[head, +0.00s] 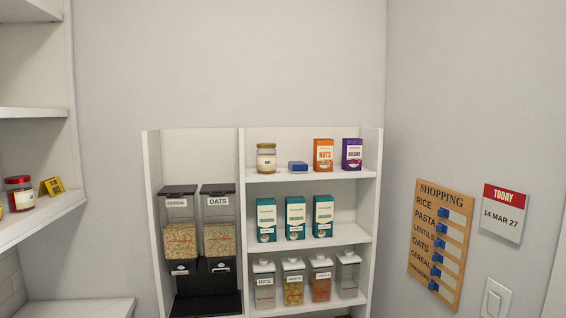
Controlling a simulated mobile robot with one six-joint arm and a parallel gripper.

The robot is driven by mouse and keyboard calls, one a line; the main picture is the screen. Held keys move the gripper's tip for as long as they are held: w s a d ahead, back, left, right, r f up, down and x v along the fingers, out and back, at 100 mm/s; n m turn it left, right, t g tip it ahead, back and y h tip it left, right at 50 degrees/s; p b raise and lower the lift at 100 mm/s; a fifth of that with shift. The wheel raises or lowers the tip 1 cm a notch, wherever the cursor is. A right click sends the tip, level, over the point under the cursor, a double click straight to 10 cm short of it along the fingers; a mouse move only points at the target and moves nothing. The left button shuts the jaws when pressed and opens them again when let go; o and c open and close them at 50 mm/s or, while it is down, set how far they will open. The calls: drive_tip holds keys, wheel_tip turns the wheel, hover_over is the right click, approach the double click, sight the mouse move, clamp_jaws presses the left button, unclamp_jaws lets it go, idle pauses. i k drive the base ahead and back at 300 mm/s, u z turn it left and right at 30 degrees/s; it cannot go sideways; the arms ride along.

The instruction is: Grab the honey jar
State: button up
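Another jar (20,194) with a dark red lid and reddish contents stands on the left wall shelf. My gripper is not in view.
Orange (323,155) and purple (352,154) boxes stand further right. Teal boxes (295,218) and labelled containers (293,284) fill lower shelves. Cereal and oats dispensers (219,225) stand left, beyond a divider (241,200).

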sight(266, 153)
drive_tip(key=z, duration=0.25)
drive_tip(key=k, duration=0.55)
drive_tip(key=u, duration=1.25)
drive_tip(key=i, duration=1.15)
drive_tip(key=u, duration=0.05)
